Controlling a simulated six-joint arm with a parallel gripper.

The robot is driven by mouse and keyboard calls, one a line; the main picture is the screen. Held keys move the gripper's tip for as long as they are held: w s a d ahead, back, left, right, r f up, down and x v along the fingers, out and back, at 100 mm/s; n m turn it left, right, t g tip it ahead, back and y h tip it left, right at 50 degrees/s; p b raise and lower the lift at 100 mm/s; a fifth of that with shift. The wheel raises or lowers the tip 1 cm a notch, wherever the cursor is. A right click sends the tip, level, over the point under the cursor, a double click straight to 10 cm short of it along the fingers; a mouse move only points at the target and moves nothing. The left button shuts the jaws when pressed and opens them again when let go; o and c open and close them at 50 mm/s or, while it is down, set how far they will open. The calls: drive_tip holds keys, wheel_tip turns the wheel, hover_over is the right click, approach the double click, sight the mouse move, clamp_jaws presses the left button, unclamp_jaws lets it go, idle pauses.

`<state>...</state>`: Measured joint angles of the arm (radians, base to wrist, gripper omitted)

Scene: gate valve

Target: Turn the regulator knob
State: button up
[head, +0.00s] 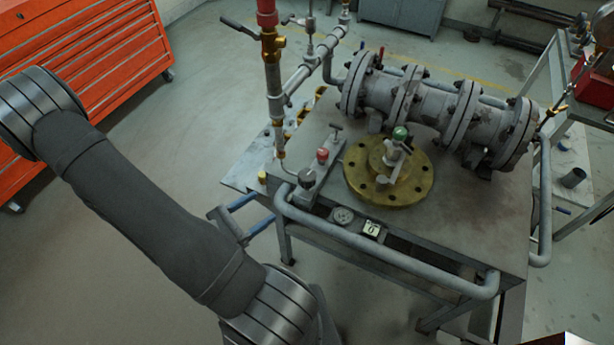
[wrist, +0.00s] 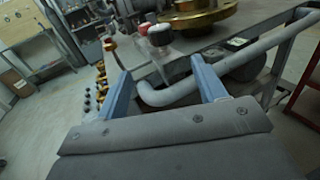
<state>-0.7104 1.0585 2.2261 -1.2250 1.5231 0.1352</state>
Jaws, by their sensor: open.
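A small red knob with a dark lower part (head: 322,156) sits on a grey block (head: 308,185) near the left edge of the table. My gripper (head: 266,206) has two blue fingers, spread apart and empty, just left of the table's front left corner and short of the knob. In the wrist view my gripper (wrist: 162,66) points toward the knob with a clear gap. Nothing hides the knob's top.
A grey tube rail (head: 385,268) runs along the table front and crosses between the fingers in the wrist view. A brass flange (head: 410,188) with a green knob (head: 400,133) stands right of the block. A vertical pipe (head: 273,85) rises behind; a red cabinet (head: 75,60) is left.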

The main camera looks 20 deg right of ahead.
sight(300, 183)
drive_tip(key=shift+x, duration=7.95)
drive_tip(key=c, duration=1)
